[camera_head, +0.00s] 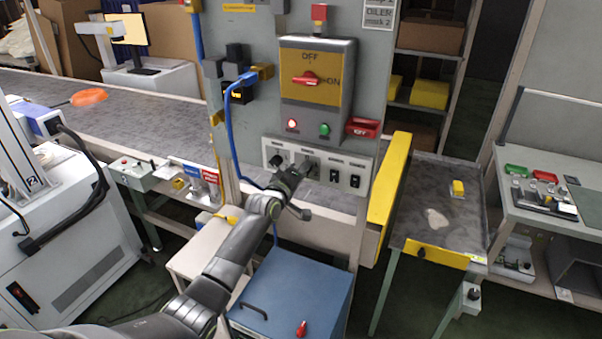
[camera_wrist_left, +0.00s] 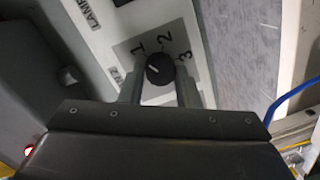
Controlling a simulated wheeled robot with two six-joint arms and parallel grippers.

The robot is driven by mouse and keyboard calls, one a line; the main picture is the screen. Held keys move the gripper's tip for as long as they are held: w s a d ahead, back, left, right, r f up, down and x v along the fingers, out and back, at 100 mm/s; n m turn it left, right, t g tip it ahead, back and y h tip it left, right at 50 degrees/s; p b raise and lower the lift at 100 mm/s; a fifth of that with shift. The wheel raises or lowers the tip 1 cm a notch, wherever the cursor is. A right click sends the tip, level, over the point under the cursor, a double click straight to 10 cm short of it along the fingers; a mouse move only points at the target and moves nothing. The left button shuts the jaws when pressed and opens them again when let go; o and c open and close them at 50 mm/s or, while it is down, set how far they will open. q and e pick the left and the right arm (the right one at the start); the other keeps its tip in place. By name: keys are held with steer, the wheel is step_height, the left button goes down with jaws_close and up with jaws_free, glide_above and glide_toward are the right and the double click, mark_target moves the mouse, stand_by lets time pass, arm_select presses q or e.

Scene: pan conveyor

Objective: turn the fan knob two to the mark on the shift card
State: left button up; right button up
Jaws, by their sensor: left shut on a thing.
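My left gripper (camera_head: 300,170) reaches the white control strip (camera_head: 343,166) on the grey panel. In the left wrist view, a round black knob (camera_wrist_left: 160,68) sits on a grey plate marked 1, 2 and 3. The two fingers (camera_wrist_left: 160,88) are shut on it, one on each side. Its white line slants up and left, towards the 1 side. A partly hidden label ending in "2" is beside it. In the head view the gripper covers most of this knob. I cannot identify the shift card. My right gripper is in neither view.
Another knob (camera_head: 277,158) is left of the gripper, and two black switches (camera_head: 344,178) are right of it. Above is a box with a red rotary handle (camera_head: 306,79). A blue cabinet (camera_head: 290,290) is below.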

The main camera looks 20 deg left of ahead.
arm_select(q)
steer(key=o, duration=1)
steer(key=shift+c, duration=0.2)
steer(key=s+a+r+b, duration=0.1)
steer(key=s+a, duration=0.1)
steer(key=s, duration=1.5)
steer(key=shift+r+b, duration=0.2)
steer(key=shift+b, duration=0.2)
steer(key=shift+s, duration=0.1)
